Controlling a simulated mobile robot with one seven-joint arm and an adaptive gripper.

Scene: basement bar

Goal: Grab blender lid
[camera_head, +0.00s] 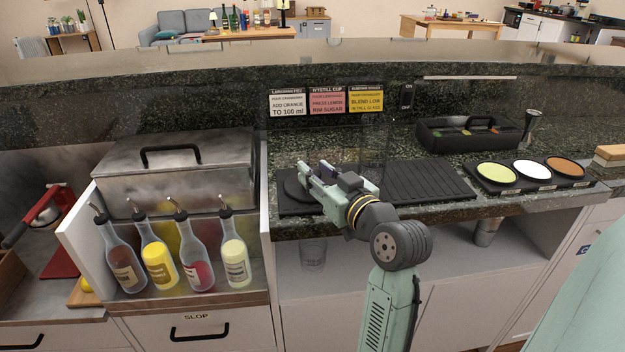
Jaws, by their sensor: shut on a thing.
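My gripper (313,172) reaches over the dark bar mat on the counter, its fingers pointing to the back left. A dark round piece (295,188), which looks like the blender lid, lies at the left end of the mat, partly hidden by the fingers. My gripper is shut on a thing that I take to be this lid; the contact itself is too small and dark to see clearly. I cannot tell whether the lid is lifted off the mat. A faint clear shape behind the gripper may be the blender jar, but it is hard to make out.
A ribbed black mat (430,181) lies right of my gripper. Further right are a tray of three coloured discs (531,171) and a black caddy (468,134). Several pourer bottles (158,262) and a metal bin (175,175) stand left. A glass (313,253) sits on the shelf below.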

